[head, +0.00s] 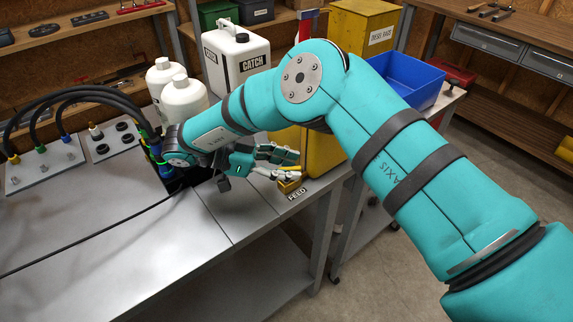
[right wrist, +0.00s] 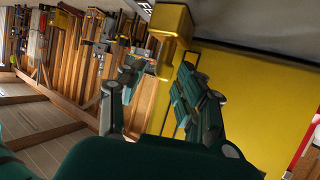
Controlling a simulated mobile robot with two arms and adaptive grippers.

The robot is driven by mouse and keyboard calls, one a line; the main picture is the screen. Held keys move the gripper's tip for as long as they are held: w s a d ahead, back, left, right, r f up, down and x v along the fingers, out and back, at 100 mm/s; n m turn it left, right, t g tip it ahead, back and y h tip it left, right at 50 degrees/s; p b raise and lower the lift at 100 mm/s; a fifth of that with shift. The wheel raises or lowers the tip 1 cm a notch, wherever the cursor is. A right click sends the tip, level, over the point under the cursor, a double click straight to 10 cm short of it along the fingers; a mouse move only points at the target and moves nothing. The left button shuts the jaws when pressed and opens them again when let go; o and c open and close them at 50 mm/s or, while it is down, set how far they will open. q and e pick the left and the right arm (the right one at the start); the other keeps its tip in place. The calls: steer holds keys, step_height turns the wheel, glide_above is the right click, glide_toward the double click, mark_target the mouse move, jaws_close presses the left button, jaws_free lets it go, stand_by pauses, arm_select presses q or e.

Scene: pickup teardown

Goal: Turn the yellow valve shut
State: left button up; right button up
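The yellow valve (head: 289,185) sits at the table's front right corner, above a FEED label (head: 297,194). In the right wrist view its yellow block (right wrist: 172,22) shows at the top, with a narrower yellow part (right wrist: 165,66) reaching down toward the gap between my fingers. My right gripper (head: 285,165) is at the valve, its fingers just above and behind it. In the right wrist view the fingers (right wrist: 160,88) stand apart, with nothing clearly clamped. I cannot tell whether either finger touches the valve. My left gripper is not in view.
A yellow cabinet or bin (head: 325,150) stands close behind the valve. A thin cable (head: 90,235) crosses the metal table (head: 120,270). A blue bin (head: 405,85) is at the right.

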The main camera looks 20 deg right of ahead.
mark_target(286, 168)
step_height(286, 168, up, 10)
stand_by(0.5)
steer(key=shift+o, duration=0.5)
